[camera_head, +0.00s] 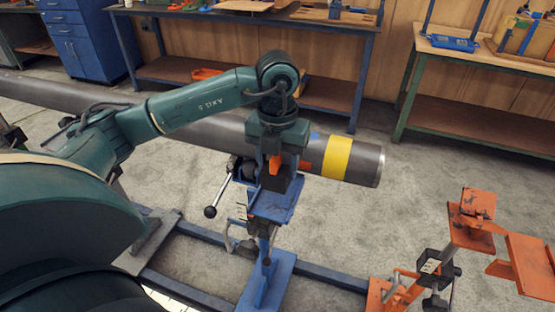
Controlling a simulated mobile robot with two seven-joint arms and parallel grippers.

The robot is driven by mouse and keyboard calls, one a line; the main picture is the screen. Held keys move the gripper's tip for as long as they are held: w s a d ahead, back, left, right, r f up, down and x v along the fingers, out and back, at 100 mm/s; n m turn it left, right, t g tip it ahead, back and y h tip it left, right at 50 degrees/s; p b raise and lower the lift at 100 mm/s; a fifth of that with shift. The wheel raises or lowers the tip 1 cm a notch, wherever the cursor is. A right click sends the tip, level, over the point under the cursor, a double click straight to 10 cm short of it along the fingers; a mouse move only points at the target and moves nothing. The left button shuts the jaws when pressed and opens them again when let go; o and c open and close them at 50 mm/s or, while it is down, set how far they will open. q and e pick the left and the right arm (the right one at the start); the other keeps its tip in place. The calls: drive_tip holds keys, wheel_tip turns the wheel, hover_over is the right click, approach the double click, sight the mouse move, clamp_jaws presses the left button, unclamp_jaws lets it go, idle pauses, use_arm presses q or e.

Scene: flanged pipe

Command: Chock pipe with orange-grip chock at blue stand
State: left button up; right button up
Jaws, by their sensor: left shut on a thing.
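The long grey pipe (205,130) runs from the upper left to the right, with a yellow band near its right end. The blue stand (277,208) is under the pipe near that end, left of the band. My left gripper (276,157) points down in front of the pipe, above the blue stand. It is shut on the orange-grip chock (275,168), whose orange part shows between the fingers. A dark block shape is below it, close to the stand's top; I cannot tell whether it touches the stand or the pipe. My right gripper is out of view.
An orange stand (470,222) with orange plates is at the lower right. A dark blue rail (330,277) joins the stands on the floor. A black-knobbed handle (211,211) sticks out left of the blue stand. Workbenches (250,22) line the wall behind; grey floor between is clear.

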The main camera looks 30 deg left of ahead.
sight(282, 169)
use_arm(q)
drive_tip(key=shift+f+b, duration=0.45)
drive_tip(key=shift+f, duration=0.45)
drive_tip(key=shift+f+b, duration=0.5)
drive_tip(key=shift+f, duration=0.5)
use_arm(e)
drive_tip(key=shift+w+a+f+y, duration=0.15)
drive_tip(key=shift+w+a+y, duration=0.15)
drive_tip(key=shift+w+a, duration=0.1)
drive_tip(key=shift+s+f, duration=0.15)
use_arm(q)
drive_tip(key=shift+w+a+b, duration=0.15)
drive_tip(key=shift+w+b, duration=0.1)
drive_tip(key=shift+w, duration=0.45)
drive_tip(key=shift+w+a+b, duration=0.15)
drive_tip(key=shift+w+b, duration=0.05)
drive_tip(key=shift+w, duration=0.45)
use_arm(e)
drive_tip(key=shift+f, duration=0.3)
use_arm(q)
drive_tip(key=o, duration=1.2)
drive_tip(key=shift+c, duration=0.2)
drive_tip(key=shift+f, duration=0.1)
